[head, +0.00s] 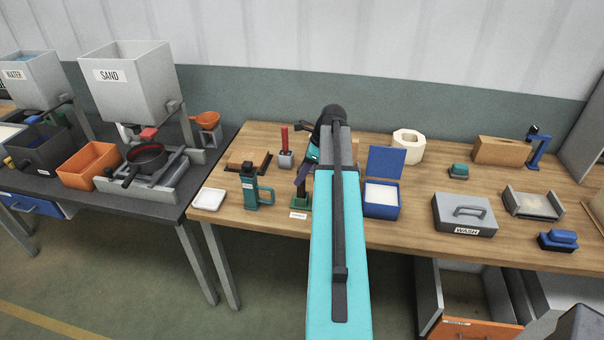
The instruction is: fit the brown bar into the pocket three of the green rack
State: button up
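My turquoise arm reaches over the middle of the wooden table and hides part of it. My gripper (303,176) is small, dark and partly behind the arm, near a green piece. Whether its fingers are open, or hold anything, cannot be told. The green piece (300,203), with a white label at its front, shows only at its left side and may be the green rack. Its pockets cannot be made out. No brown bar can be picked out for certain. A flat brown block (247,158) lies at the back left of the table, on or in a dark holder.
A teal bottle-like thing (250,187) and a white dish (209,199) stand left of the green piece. A blue open-lidded box (381,203) stands right of the arm. Further right are a grey WASH box (464,215) and a brown box (502,151).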

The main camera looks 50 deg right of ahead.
jog(key=shift+r, duration=0.1)
jog(key=b+v, duration=0.3)
jog(key=v, duration=0.8)
jog(key=shift+r, duration=0.4)
jog(key=shift+s+d, duration=0.15)
jog(key=shift+s, duration=0.05)
dwell(0.4)
